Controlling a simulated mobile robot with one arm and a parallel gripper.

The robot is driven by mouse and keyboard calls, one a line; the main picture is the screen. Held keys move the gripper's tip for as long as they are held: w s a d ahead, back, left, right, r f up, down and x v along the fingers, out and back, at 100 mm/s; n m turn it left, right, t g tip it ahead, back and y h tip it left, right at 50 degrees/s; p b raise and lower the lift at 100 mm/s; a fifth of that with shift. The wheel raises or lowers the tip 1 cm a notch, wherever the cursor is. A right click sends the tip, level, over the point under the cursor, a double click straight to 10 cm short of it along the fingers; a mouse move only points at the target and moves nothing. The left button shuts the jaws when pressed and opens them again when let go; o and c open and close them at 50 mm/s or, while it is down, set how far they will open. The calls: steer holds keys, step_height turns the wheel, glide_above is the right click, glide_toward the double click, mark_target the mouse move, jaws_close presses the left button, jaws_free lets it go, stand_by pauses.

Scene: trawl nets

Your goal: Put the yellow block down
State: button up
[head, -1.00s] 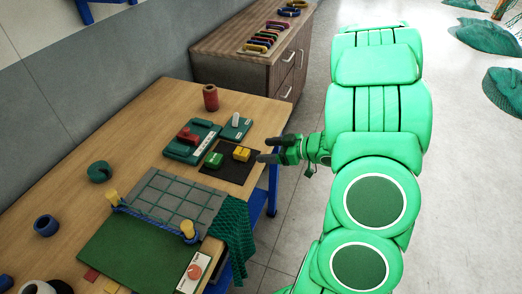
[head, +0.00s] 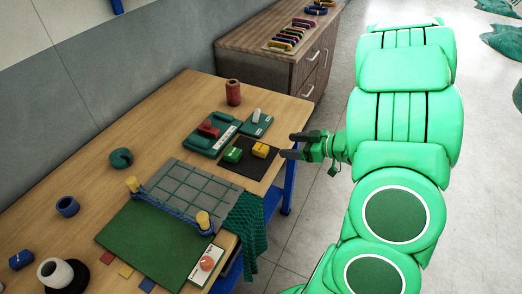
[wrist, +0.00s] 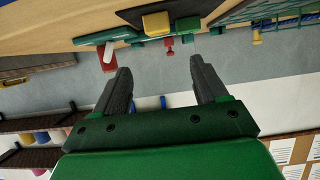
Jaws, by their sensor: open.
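The yellow block (head: 260,150) rests on a black mat (head: 236,172) near the right edge of the wooden table, beside a green block (head: 233,154). My gripper (head: 292,145) is just right of the yellow block, at the table's edge, with its fingers apart and nothing between them. In the wrist view my gripper (wrist: 158,72) is open and empty. The yellow block (wrist: 156,23) shows beyond the fingertips there, apart from them.
A green tray with a red piece (head: 208,129) and a smaller green piece with a white peg (head: 257,122) stand behind the mat. A red cylinder (head: 233,92) is farther back. A grey net panel (head: 188,189) lies to the left.

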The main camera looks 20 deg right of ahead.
steer(key=w+d+r+m+t+h, duration=0.2)
steer(key=w+d+m+h, duration=0.25)
steer(key=d, duration=0.55)
steer(key=w+d+r+m+t+h, duration=0.1)
steer(key=w+d+r+m+h, duration=0.15)
steer(key=d+m+h, duration=0.55)
steer(key=s+d+f+m+g+h, duration=0.2)
steer(key=s+d+f+m+g, duration=0.3)
steer(key=s+d+f+m, duration=0.4)
steer(key=s+a+f+m+g+y, duration=0.1)
steer(key=a+f+m+y, duration=0.2)
steer(key=a, duration=0.4)
steer(key=s+a+f+m+g+y, duration=0.2)
steer(key=a+m+y, duration=0.1)
steer(key=a+m, duration=0.3)
steer(key=w+a+r+m+t+y, duration=0.35)
steer(key=a+r, duration=0.25)
steer(key=a, duration=0.2)
steer(key=w+a+r+m+t+y, duration=0.2)
steer(key=w+a+r+y, duration=0.35)
steer(key=a, duration=0.35)
glide_toward(264, 148)
steer(key=shift+w+a+r+g+h, duration=0.1)
steer(key=shift+w+a+g+h, duration=0.25)
steer(key=shift+w+a, duration=1)
steer(key=shift+x, duration=1.4)
steer(key=shift+w+a+f, duration=0.9)
steer(key=shift+a+f, duration=0.1)
steer(key=shift+f, duration=0.05)
steer(key=shift+x, duration=0.9)
